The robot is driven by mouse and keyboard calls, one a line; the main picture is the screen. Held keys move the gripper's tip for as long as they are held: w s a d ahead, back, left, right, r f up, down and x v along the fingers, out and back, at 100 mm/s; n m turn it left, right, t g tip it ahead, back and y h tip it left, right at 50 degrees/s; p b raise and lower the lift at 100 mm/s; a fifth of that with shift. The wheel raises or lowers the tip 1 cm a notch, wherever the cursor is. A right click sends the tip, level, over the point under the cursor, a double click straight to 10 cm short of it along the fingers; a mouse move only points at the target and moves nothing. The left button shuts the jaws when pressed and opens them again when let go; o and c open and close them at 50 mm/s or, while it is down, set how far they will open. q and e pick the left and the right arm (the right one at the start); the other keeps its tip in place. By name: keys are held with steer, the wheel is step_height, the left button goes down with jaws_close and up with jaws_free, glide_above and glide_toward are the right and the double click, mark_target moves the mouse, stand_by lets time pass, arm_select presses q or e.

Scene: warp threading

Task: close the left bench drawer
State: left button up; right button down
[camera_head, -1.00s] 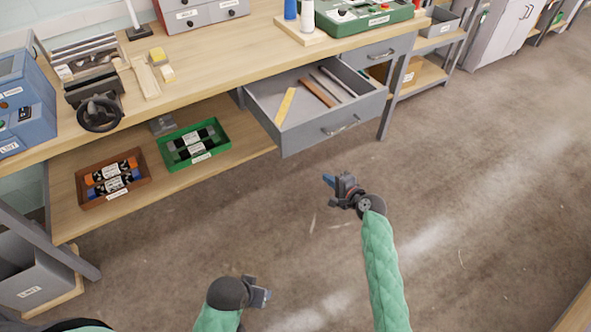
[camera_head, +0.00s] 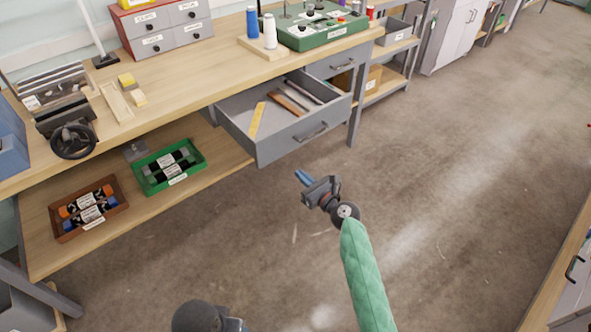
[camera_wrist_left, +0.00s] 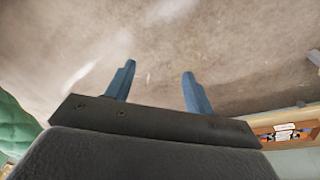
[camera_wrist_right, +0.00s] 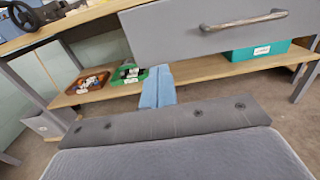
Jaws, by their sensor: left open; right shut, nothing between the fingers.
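The left bench drawer (camera_head: 290,141) is grey and stands pulled out from under the bench top in the head view. Inside it lie a yellow strip (camera_head: 257,120), a brown strip and grey pieces. Its handle (camera_head: 311,132) is on the front face; the front and handle (camera_wrist_right: 245,20) also show at the top of the right wrist view. My right gripper (camera_head: 302,177) is shut and empty, in front of the drawer and apart from it. My left gripper (camera_wrist_left: 155,85) is open and empty over the floor; in the head view only part of its wrist shows at the bottom edge.
A second drawer (camera_head: 338,63), to the right, looks closed. The lower shelf (camera_head: 40,245) bears a brown tray (camera_head: 70,234) and a green tray (camera_head: 150,188). A bench leg (camera_head: 356,120) stands right of the open drawer. The floor in front is clear.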

steer(key=p, duration=0.1)
glide_toward(274, 150)
steer(key=x, duration=0.6)
steer(key=shift+a+p, duration=0.15)
steer(key=shift+p, duration=0.15)
steer(key=shift+w+a, duration=0.2)
arm_select(q)
steer(key=shift+w+a+f, duration=0.45)
steer(key=shift+a, duration=0.15)
